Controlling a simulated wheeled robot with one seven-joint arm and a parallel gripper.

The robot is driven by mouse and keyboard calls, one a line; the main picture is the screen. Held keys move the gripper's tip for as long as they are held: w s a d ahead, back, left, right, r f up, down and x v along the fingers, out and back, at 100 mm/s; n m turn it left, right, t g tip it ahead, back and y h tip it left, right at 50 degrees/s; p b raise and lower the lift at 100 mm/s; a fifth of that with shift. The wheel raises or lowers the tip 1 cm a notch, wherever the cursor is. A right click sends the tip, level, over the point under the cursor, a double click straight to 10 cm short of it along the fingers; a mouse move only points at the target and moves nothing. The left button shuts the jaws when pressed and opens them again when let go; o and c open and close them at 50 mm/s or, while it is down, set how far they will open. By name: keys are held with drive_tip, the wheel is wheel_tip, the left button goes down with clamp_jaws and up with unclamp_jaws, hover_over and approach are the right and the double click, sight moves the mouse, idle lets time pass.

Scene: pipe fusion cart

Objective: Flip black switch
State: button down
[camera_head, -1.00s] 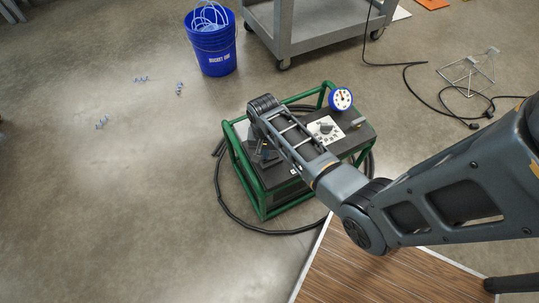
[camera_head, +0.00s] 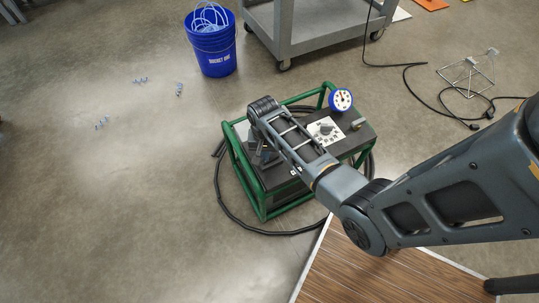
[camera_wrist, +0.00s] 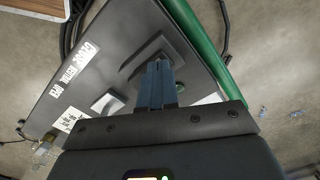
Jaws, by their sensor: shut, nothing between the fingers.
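The green-framed machine with a dark top (camera_head: 292,180) stands on the floor. My arm reaches over its left part, and my gripper (camera_head: 264,158) is low over the top there. In the wrist view my gripper (camera_wrist: 158,68) has its two blue-grey fingers together, with nothing between them. The fingertips overlap a dark square plate (camera_wrist: 146,55) on the machine's panel; I cannot tell whether they touch it. The black switch itself is not clearly visible and may be hidden behind the fingers. A lighter square plate (camera_wrist: 103,104) with a round part lies beside the fingers.
A white dial plate (camera_head: 325,130) and a blue-rimmed gauge (camera_head: 341,99) are on the machine's right part. A green frame bar (camera_wrist: 198,38) runs close to the fingers. A black hose (camera_head: 225,203) rings the machine. A blue bucket (camera_head: 213,50) and grey cart (camera_head: 315,44) stand behind.

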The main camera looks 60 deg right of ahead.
wheel_tip(320, 180, up, 7)
drive_tip(key=p, duration=0.6)
drive_tip(key=shift+f+p, duration=0.2)
drive_tip(key=shift+p, duration=0.1)
idle(0.4)
drive_tip(key=shift+s+a+f, duration=0.2)
drive_tip(key=shift+s, duration=0.1)
drive_tip(key=s+a+r+n+t+h, duration=0.1)
drive_tip(key=s+a+r+n+t, duration=0.3)
drive_tip(key=s, duration=0.3)
drive_tip(key=s+a+r+n+t+h, duration=0.1)
drive_tip(key=s+a+r+n+t, duration=0.2)
drive_tip(key=s+a, duration=0.3)
drive_tip(key=s+a+r+n+t, duration=0.2)
drive_tip(key=s+r, duration=0.1)
drive_tip(key=r, duration=0.6)
drive_tip(key=s+a+r+n+t+y, duration=0.1)
drive_tip(key=s+a+r+n+t, duration=0.1)
drive_tip(key=r, duration=0.8)
drive_tip(key=s+a+r+n+t+y, duration=0.1)
drive_tip(key=s+a+r+t, duration=0.3)
drive_tip(key=r, duration=0.6)
drive_tip(key=shift+s+a+r+n, duration=0.25)
drive_tip(key=shift+s+n, duration=0.15)
drive_tip(key=shift+s, duration=0.1)
